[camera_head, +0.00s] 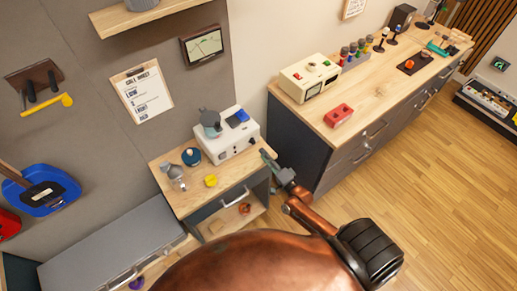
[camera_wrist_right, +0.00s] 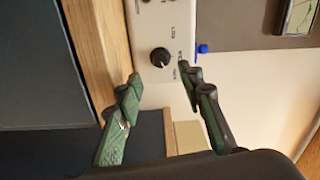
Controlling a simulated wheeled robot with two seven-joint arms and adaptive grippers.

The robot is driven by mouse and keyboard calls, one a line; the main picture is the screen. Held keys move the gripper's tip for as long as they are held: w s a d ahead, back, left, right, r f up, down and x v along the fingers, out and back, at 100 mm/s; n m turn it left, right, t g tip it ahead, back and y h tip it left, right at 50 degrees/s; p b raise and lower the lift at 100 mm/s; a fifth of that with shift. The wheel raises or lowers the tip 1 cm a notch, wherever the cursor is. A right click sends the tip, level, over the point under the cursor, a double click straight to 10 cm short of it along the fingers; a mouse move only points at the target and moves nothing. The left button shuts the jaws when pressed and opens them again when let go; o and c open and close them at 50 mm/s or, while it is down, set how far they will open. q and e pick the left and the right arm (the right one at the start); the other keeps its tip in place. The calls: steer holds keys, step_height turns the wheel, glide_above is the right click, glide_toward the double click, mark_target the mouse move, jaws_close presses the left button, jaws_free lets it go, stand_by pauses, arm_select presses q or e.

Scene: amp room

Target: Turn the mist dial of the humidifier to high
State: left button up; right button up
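The humidifier appears to be the white box (camera_head: 228,142) on the small wooden-topped cabinet, with a grey piece and a blue piece on top. Its black round dial (camera_wrist_right: 160,57) faces the camera in the right wrist view, with small printed lettering around it that is hard to read. My right gripper (camera_head: 266,157) is beside the box's right front corner. In the right wrist view its two green-padded fingers (camera_wrist_right: 160,79) are apart, with the dial ahead of the gap. Nothing is between the fingers. My left gripper is not in view.
The small cabinet's top (camera_head: 187,203) also holds a yellow item (camera_head: 211,181), a dark blue round item (camera_head: 191,156) and a grey item (camera_head: 174,175). A long workbench (camera_head: 380,95) with a cream device (camera_head: 309,77) stands to the right. Wooden floor lies open at the right.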

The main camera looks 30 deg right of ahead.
steer(key=shift+s+d, duration=0.1)
steer(key=shift+s, duration=2.25)
steer(key=shift+f, duration=0.1)
steer(key=s+f+n+g, duration=0.3)
steer(key=s+f, duration=0.2)
steer(key=f, duration=0.6)
steer(key=s+f+n+g+b, duration=0.1)
steer(key=s+f+n+g, duration=0.2)
steer(key=s+f, duration=0.55)
steer(key=s+f+n+g, duration=0.3)
steer(key=f, duration=1.1)
steer(key=s+a+f+n+g, duration=0.1)
steer(key=s+f, duration=0.4)
steer(key=s, duration=0.5)
steer(key=s+a+f+n+g+b, duration=0.1)
steer(key=s+f+n+g, duration=0.3)
steer(key=s, duration=0.6)
steer(key=s+a+f+n+g+h, duration=0.1)
steer(key=s+a+f+n+g, duration=0.1)
steer(key=s+f, duration=0.5)
steer(key=s+a+g, duration=0.1)
steer(key=s, duration=0.2)
steer(key=shift+f+n, duration=0.35)
steer(key=shift+n, duration=0.05)
steer(key=shift+w, duration=0.1)
steer(key=shift+c, duration=0.4)
